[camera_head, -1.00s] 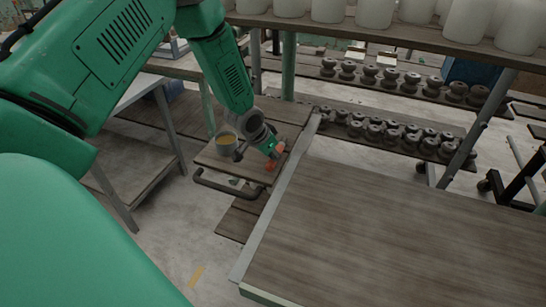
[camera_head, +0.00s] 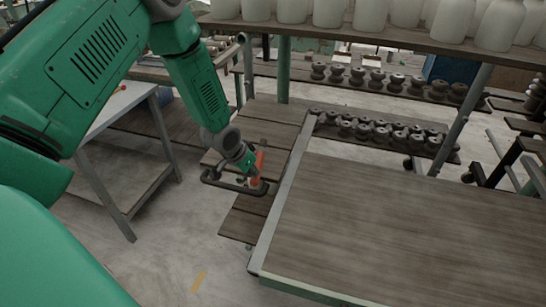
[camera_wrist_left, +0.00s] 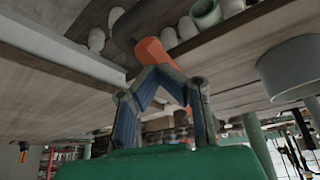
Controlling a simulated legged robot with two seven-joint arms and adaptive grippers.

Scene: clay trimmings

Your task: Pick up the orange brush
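The orange brush (camera_head: 259,161) is at the tip of my left gripper (camera_head: 250,170), over the small wooden trolley shelf near its black handle (camera_head: 228,186). In the left wrist view, the fingers of the left gripper (camera_wrist_left: 157,70) come together at the orange brush (camera_wrist_left: 152,48), which extends away beyond the fingertips. The fingers look shut on it. Its far end is hard to make out. My right gripper is not in view.
A large wooden table (camera_head: 400,230) fills the right, its metal edge close beside the gripper. A grey cup-like vessel (camera_wrist_left: 290,68) shows in the wrist view. A side table (camera_head: 120,105) stands at left; shelves of pale vessels (camera_head: 405,12) are behind.

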